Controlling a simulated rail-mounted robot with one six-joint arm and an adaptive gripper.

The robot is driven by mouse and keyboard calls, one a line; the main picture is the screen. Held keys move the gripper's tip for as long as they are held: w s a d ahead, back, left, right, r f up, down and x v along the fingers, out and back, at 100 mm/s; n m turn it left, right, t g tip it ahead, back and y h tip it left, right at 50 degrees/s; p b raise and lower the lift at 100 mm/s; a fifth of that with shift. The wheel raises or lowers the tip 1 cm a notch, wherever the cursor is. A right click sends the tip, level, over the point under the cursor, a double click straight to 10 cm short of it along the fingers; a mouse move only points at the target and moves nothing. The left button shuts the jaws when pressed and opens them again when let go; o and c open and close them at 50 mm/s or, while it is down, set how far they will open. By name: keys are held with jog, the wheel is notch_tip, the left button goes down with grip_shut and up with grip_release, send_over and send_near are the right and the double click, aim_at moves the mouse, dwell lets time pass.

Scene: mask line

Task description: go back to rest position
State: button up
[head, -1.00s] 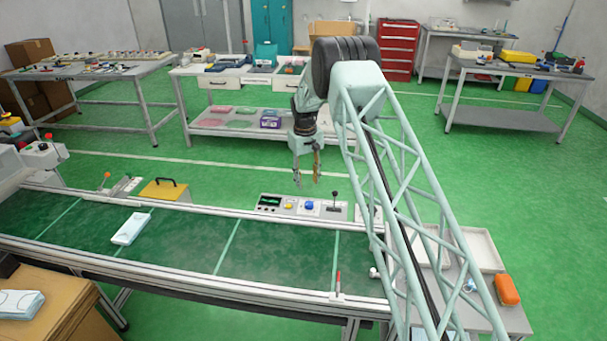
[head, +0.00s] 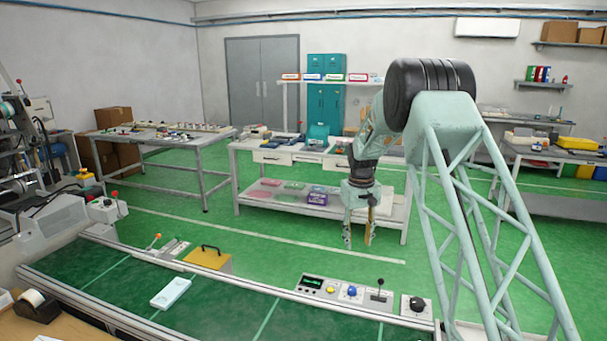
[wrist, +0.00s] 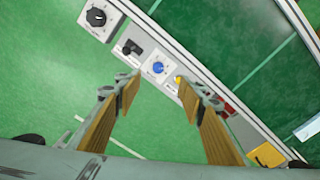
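My gripper (head: 358,240) hangs pointing down in the head view, above the floor beyond the far edge of the conveyor. In the wrist view its two fingers (wrist: 165,92) are spread apart with nothing between them. My arm comes in from the right of the head view and folds down at the elbow. Below the gripper in the wrist view is the control panel with a blue knob (wrist: 158,68) and a yellow button. The fingertips appear well above the panel and apart from it.
The green conveyor (head: 225,305) carries a pale blue mask pack (head: 171,293). A yellow box with a black handle (head: 208,258) and the control panel (head: 345,292) line its far edge. A work table (head: 290,158) stands behind the gripper. Open green floor lies between.

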jog(key=s+r+m+t, duration=0.1)
jog(key=s+r+t, duration=0.1)
jog(key=s+r, duration=2.85)
jog(key=s+m+t, duration=0.1)
jog(key=s, duration=3.9)
jog(key=shift+s+d+f+m, duration=0.15)
jog(key=shift+d+f+m, duration=0.15)
jog(key=shift+d+f, duration=0.05)
